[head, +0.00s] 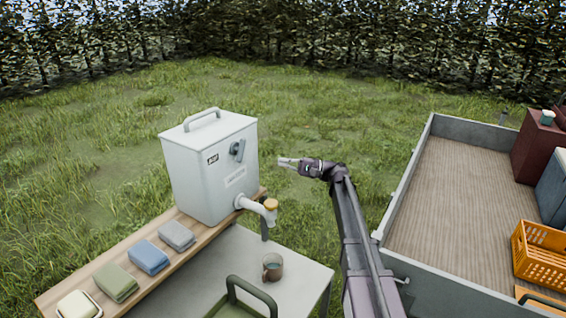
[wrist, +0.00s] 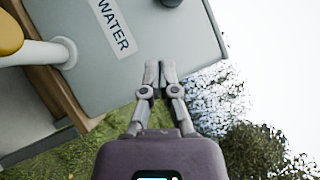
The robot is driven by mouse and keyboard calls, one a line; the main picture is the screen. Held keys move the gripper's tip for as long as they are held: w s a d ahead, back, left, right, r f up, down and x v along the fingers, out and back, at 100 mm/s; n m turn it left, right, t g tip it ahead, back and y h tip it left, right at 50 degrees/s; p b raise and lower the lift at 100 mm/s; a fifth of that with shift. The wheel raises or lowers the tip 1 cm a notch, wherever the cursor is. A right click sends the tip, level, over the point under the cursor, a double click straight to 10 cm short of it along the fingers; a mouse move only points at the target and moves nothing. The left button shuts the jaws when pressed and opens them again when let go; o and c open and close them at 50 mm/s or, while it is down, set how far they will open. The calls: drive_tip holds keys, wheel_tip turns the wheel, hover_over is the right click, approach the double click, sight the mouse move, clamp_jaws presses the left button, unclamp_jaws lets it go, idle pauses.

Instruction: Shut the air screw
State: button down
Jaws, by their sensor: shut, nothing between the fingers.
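The air screw (head: 237,150) is a dark grey knob with a winged handle on the front of the white water container (head: 192,190), near a small dark label. In the wrist view only a dark part of the air screw (wrist: 171,2) shows at the top edge. My gripper (head: 283,163) is shut and empty. It is to the right of the container in the head view, apart from the screw. In the wrist view my gripper (wrist: 159,72) points at the container front (wrist: 150,35), below the screw.
A tap (head: 262,208) with an orange-yellow cap sticks out low on the container. A mug (head: 272,267) stands on the grey table below. Folded cloths (head: 148,256) lie along the wooden shelf. A trailer bed (head: 455,190) with an orange crate (head: 540,252) is at right. Grass behind is clear.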

drive_tip(key=p, duration=0.2)
approach(238, 149)
drive_tip(key=w+a+f, duration=0.3)
drive_tip(key=w, duration=0.1)
drive_tip(key=a, duration=0.1)
drive_tip(key=s+a+r, duration=0.1)
drive_tip(key=s+a+p, duration=0.1)
drive_tip(key=shift+s+r, duration=0.1)
drive_tip(key=shift+r, duration=0.15)
drive_tip(key=shift+a, duration=0.2)
drive_tip(key=shift+s, duration=0.1)
